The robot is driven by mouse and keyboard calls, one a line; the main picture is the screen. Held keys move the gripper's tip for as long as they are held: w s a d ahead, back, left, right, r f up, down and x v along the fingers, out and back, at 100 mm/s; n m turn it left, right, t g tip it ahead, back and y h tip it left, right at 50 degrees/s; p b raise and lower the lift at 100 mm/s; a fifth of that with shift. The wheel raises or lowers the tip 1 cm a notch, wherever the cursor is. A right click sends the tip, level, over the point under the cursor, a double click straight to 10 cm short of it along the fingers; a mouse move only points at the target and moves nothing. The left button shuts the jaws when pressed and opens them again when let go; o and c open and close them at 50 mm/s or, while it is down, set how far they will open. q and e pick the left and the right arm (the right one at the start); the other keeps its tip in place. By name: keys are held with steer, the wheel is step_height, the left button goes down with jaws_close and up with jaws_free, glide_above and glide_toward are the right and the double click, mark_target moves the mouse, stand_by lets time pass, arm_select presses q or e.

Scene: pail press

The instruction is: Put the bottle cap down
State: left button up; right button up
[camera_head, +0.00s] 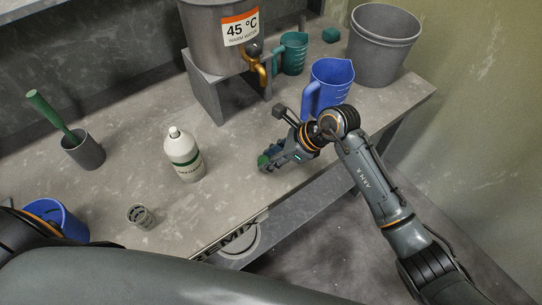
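The white bottle (184,158) stands upright on the grey bench, with a green-striped label and a bare pale neck. My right gripper (267,161) is to the right of the bottle, low over the bench near its front edge. It is shut on a small green bottle cap (263,160), partly hidden by the fingers. I cannot tell whether the cap touches the bench. My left gripper is out of view; only part of my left arm shows at the lower left.
A steel warm-water tank (212,50) with a brass tap stands behind on a stand. Blue (330,84) and teal (293,54) jugs and a grey bucket (381,48) are at the back right. A grey cup (84,152) and small beaker (141,216) stand left. Bench between bottle and gripper is clear.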

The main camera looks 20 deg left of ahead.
steer(key=shift+o, duration=0.9)
steer(key=shift+r, duration=0.25)
steer(key=shift+w+d+r, duration=0.1)
steer(key=shift+d+r, duration=0.1)
steer(key=shift+d, duration=0.05)
steer(key=b+v, duration=0.1)
steer(key=v, duration=1)
steer(key=shift+r+b, duration=0.15)
steer(key=shift+b, duration=0.25)
